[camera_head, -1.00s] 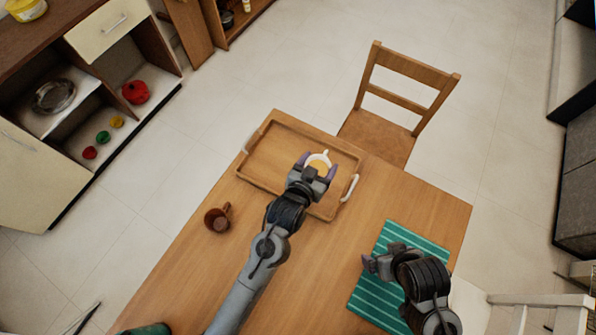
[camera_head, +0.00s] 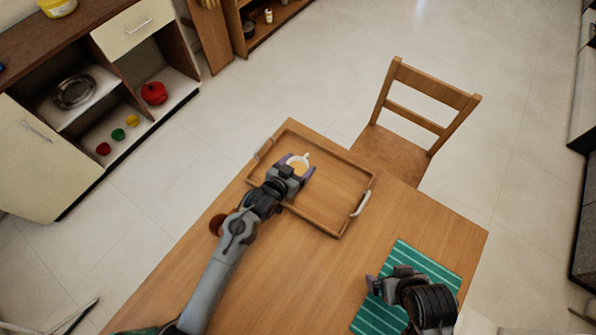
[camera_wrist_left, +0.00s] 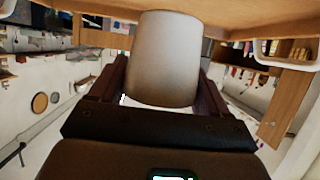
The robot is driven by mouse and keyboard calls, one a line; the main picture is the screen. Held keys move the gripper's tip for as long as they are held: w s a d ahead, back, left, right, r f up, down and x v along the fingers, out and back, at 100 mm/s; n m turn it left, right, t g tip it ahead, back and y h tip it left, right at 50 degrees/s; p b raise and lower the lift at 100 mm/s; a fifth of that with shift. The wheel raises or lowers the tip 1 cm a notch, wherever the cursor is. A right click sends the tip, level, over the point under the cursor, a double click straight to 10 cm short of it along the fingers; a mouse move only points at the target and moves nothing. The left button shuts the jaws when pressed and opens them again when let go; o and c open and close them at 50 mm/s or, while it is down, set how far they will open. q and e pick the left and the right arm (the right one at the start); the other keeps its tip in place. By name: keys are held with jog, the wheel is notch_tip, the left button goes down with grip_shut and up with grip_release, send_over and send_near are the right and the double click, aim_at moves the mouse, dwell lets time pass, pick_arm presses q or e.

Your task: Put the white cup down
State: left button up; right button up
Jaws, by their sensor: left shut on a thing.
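The white cup (camera_head: 298,161) is over the left part of the wooden tray (camera_head: 322,222) on the table, with something tan inside it. My left gripper (camera_head: 293,170) is shut on the cup. In the left wrist view the cup (camera_wrist_left: 164,62) fills the space between the fingers, its side pale grey. I cannot tell from the head view whether the cup touches the tray. My right gripper (camera_head: 374,285) is over the green striped mat (camera_head: 419,261); its fingers are too small to read.
A brown mug (camera_head: 216,224) stands left of the tray, partly hidden by my left arm. A wooden chair (camera_head: 395,150) is at the table's far side. The tray's right part is empty. The table (camera_head: 290,280) is clear between tray and mat.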

aim_at(302, 169)
pick_arm(q)
jog(key=shift+f+b, duration=0.4)
jog(key=shift+f, duration=1.45)
jog(key=o, duration=1.1)
jog(key=shift+f, duration=0.15)
